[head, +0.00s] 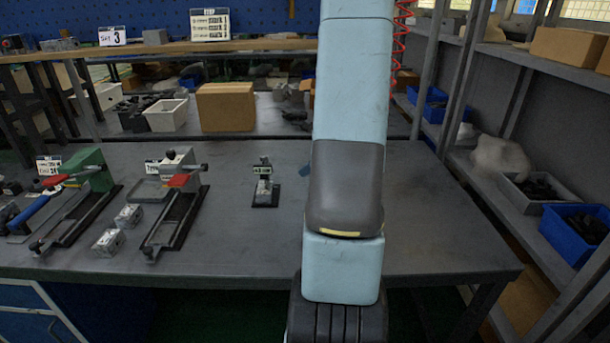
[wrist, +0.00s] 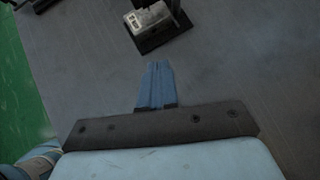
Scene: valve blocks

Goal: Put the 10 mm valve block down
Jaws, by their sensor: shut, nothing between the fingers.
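My gripper (wrist: 156,72) is shut and empty in the wrist view, its blue fingers together above the grey table. A grey metal block-like piece with holes (wrist: 151,20) is on a black base (wrist: 166,38) ahead of the fingertips, apart from them. In the head view, a small stand with a black base (head: 264,197) is near the table's middle, left of my arm. Two small grey blocks (head: 128,216) (head: 109,241) lie farther left. I cannot tell which piece is the 10 mm valve block. My arm hides most of the gripper in the head view.
Shelves with boxes and blue bins (head: 580,228) are at right. The table between the stand and the front edge is clear.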

